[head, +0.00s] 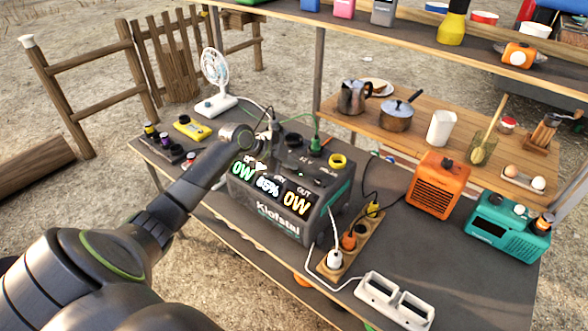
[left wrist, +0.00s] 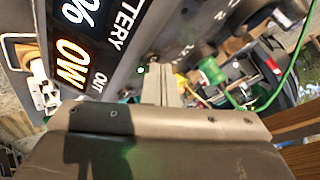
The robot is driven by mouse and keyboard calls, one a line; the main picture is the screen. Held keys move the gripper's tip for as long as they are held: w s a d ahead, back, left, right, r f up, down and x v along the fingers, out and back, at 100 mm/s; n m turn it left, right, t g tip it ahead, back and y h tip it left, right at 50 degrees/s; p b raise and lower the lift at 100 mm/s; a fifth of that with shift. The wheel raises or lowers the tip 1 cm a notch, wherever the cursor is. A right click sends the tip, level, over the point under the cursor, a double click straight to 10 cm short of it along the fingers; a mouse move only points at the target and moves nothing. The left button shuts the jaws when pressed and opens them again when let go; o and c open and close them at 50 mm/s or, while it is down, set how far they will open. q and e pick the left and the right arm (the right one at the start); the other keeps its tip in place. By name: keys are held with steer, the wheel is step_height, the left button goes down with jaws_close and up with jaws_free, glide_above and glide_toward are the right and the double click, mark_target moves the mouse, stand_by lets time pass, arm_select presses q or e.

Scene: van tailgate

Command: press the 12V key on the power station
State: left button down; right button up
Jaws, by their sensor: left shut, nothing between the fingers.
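The power station (head: 270,215) is a dark grey box on the table, with a lit display reading 0W, 65% and 0W on its front. The display's OUT end (left wrist: 72,65) and a small green light (left wrist: 140,69) show in the left wrist view. My left gripper (left wrist: 160,68) is shut and empty, its fingers pointing at the panel beside the green light. I cannot tell whether the tips touch it. The key's label is too small to read, and the fingers may cover the 12V key. My right gripper is in neither view.
A green plug (head: 315,143) with a cable stands on the power station, close to my left gripper. A white fan (head: 215,75) is behind left. A power strip (head: 355,245), an orange heater (head: 437,185) and a teal radio (head: 508,228) stand to the right.

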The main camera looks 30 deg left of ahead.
mark_target(290, 171)
arm_select(q)
steer(key=shift+r, duration=0.5)
step_height(290, 171, up, 6)
steer(key=p, duration=0.5)
stand_by(0.4)
